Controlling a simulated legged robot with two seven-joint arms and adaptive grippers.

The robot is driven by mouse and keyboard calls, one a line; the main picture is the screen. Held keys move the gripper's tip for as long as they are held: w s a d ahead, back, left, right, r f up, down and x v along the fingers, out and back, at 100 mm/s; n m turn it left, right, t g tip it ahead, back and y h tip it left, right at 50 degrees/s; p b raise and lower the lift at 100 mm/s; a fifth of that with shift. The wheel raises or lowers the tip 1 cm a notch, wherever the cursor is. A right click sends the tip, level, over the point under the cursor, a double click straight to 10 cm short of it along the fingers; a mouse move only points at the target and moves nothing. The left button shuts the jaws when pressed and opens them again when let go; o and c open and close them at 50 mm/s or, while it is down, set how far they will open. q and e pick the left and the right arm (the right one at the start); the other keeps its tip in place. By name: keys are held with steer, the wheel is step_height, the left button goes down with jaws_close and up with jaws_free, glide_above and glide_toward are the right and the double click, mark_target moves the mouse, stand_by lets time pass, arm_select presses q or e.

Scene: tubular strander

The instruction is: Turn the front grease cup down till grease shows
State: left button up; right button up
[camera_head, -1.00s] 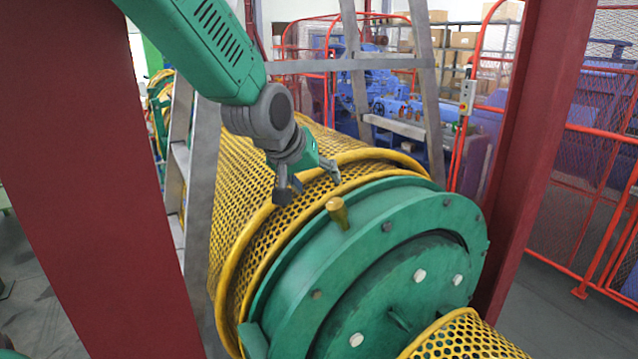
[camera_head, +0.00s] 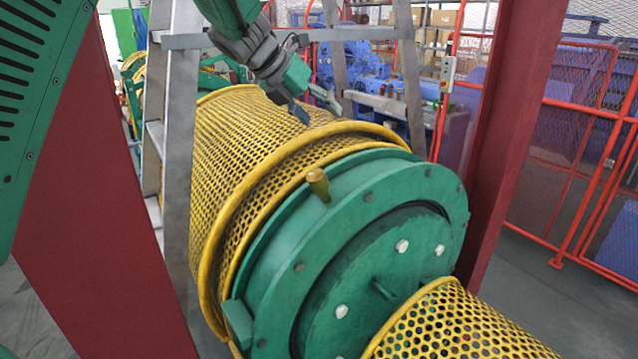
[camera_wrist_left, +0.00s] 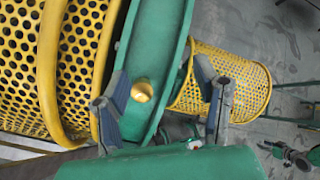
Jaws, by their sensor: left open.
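The front grease cup (camera_head: 318,184) is a small brass-coloured cup standing up from the top rim of the green bearing housing (camera_head: 408,189). My left gripper (camera_head: 318,110) is open and empty, above the yellow mesh guard, behind the cup and apart from it in the head view. In the left wrist view the cup (camera_wrist_left: 142,90) shows as a round gold top between the spread fingers of the left gripper (camera_wrist_left: 163,108), nearer the left finger. No grease can be made out at the cup. My right gripper is not in view.
A yellow mesh guard (camera_head: 240,130) lies behind the housing, and a smaller one (camera_head: 450,325) in front. Dark red posts (camera_head: 515,120) stand on both sides. A grey stepladder (camera_head: 180,150) stands behind the left post. Red fencing (camera_head: 585,120) is at the right.

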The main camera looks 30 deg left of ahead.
mark_target(315, 173)
arm_select(q)
steer(key=s+a+f+m+g+y, duration=0.2)
steer(key=s+f+m+g, duration=0.15)
steer(key=m, duration=0.45)
steer(key=shift+g+h, duration=0.25)
steer(key=shift+h, duration=0.05)
steer(key=p+x, duration=0.1)
steer(key=x, duration=1.1)
steer(key=shift+s+f, duration=0.1)
steer(key=shift+f, duration=0.15)
steer(key=c, duration=1.2)
